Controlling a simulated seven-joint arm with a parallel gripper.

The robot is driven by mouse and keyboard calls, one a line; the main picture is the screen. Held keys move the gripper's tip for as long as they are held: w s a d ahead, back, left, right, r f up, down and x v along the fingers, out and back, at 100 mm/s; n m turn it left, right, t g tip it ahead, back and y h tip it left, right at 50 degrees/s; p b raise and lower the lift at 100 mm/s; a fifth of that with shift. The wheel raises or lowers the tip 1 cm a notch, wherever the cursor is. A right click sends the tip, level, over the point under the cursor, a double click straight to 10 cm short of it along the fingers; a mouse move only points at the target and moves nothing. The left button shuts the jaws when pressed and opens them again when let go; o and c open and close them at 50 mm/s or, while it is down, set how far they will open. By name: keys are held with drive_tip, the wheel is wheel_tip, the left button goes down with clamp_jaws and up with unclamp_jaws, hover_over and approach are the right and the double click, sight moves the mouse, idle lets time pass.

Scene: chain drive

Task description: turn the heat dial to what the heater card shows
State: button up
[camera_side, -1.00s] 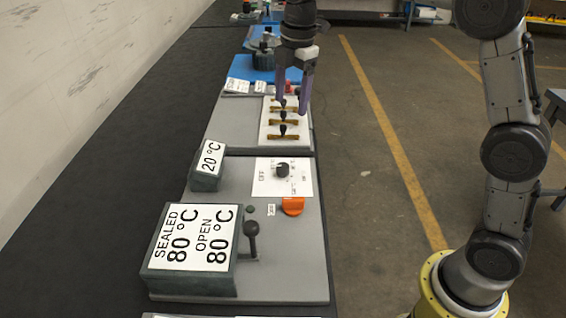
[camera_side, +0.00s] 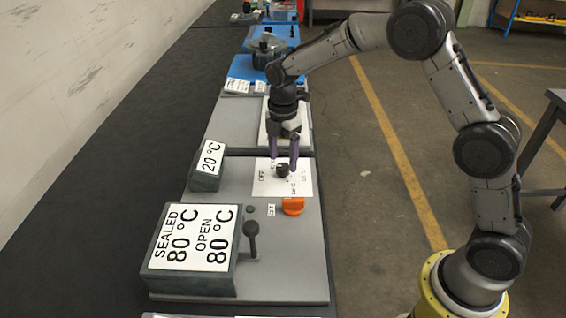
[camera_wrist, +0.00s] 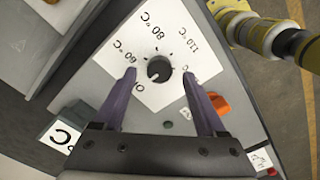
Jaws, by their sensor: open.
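The heat dial is a small dark round knob (camera_side: 283,170) on a white scale plate (camera_side: 262,188). In the wrist view the dial (camera_wrist: 159,69) sits ahead of and between my fingertips; the plate (camera_wrist: 180,22) reads 60, 80 and 110 °C and an OFF mark. The dial's white pointer line seems to be toward the OFF side, but it is small. The card (camera_side: 195,240) reads SEALED 80 °C and OPEN 80 °C. My gripper (camera_side: 285,165) is open above the dial, its purple fingers apart on either side; contact is not visible.
A 20 °C display box (camera_side: 207,160) stands left of the plate. An orange knob (camera_side: 293,206) and a black lever (camera_side: 251,232) are nearer the front. Another panel (camera_side: 232,122) and blue trays (camera_side: 262,70) lie farther back.

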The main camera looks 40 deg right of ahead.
drive_tip(key=shift+f, duration=1.25)
clamp_jaws()
